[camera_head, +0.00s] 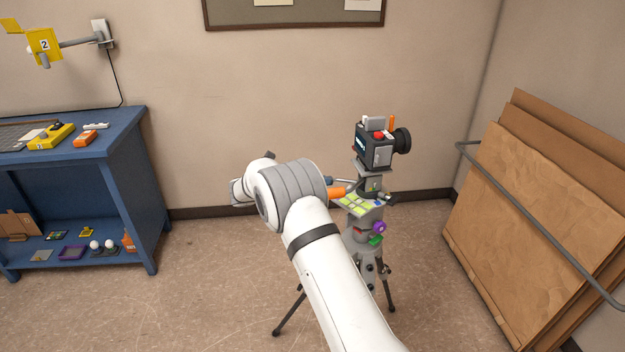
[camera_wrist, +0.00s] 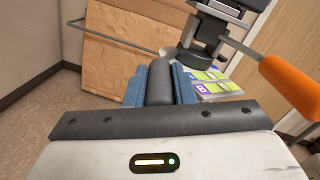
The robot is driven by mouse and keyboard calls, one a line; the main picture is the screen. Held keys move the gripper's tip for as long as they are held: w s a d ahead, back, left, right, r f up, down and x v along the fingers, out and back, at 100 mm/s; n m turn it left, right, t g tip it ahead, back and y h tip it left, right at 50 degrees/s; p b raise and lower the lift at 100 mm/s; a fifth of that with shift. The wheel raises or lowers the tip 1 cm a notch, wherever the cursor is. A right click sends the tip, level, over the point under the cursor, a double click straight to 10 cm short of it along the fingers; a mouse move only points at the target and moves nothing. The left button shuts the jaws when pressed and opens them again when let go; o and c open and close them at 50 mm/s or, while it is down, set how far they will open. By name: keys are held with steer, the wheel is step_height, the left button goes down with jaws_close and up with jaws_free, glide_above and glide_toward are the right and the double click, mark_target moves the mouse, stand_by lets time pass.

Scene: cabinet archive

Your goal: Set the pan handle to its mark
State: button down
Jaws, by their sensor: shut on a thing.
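A camera on a tripod (camera_head: 378,148) stands right of centre in the head view. A dark grey cylindrical grip, which looks like the pan handle (camera_wrist: 160,82), lies between the blue finger pads of my gripper (camera_wrist: 160,88), which is shut on it. A second, orange handle (camera_wrist: 290,82) on a metal rod is to the right and apart from my fingers; it also shows in the head view (camera_head: 337,193). A plate with yellow-green labels (camera_head: 358,204) sits below the camera; its labels show in the wrist view (camera_wrist: 212,84). I cannot make out which label is the handle's mark.
A blue bench (camera_head: 150,205) with small items stands at the left. Large brown boards (camera_head: 540,220) lean behind a grey rail (camera_head: 530,215) at the right. A purple knob (camera_head: 379,227) is on the tripod below the plate. Floor (camera_head: 210,280) is clear between bench and tripod.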

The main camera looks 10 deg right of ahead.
steer(key=shift+w+d+r, duration=0.1)
steer(key=shift+w, duration=0.2)
steer(key=c, duration=1.2)
jaws_free()
steer(key=shift+g, duration=0.3)
steer(key=shift+c, duration=0.2)
steer(key=a, duration=0.7)
steer(key=shift+s+a, duration=0.4)
